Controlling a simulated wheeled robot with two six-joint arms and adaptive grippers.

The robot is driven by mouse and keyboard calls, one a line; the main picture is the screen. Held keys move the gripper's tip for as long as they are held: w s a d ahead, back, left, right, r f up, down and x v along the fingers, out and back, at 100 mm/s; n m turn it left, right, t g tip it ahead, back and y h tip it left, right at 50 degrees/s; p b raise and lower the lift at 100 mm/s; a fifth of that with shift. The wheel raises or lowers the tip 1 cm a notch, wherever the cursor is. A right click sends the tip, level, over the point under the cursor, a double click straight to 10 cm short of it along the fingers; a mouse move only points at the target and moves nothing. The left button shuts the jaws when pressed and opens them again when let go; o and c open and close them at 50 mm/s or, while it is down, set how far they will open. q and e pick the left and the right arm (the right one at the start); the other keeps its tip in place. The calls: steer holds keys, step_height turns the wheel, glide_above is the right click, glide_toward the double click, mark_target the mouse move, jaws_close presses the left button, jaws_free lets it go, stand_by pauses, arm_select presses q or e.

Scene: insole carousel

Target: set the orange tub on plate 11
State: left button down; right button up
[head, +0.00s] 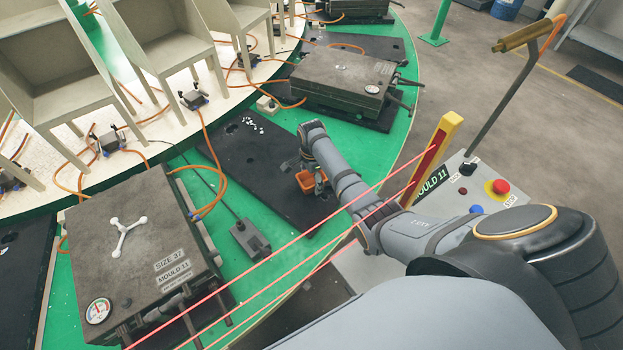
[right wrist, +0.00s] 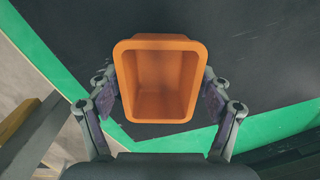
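The orange tub (head: 306,181) is at my right gripper (head: 313,168), over the near end of a long black plate (head: 240,155) on the green carousel. In the right wrist view the tub (right wrist: 160,85) is open towards the camera and empty. The finger pads of the right gripper (right wrist: 160,100) lie against its two side walls, so the gripper looks shut on it. I cannot tell whether the tub's base touches the plate. No number is readable on this plate; a sign beside it reads MOULD 11. My left gripper is out of view.
White scraps (head: 253,126) lie on the plate's far part. A grey mould (head: 135,235) labelled MOULD.11 stands left, another mould (head: 345,82) behind. A small grey box (head: 250,240) with a cable sits near the plate. Red beams cross to a yellow post (head: 433,150).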

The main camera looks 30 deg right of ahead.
step_height(320, 180, up, 12)
steer(key=shift+r, duration=0.15)
stand_by(0.5)
stand_by(0.3)
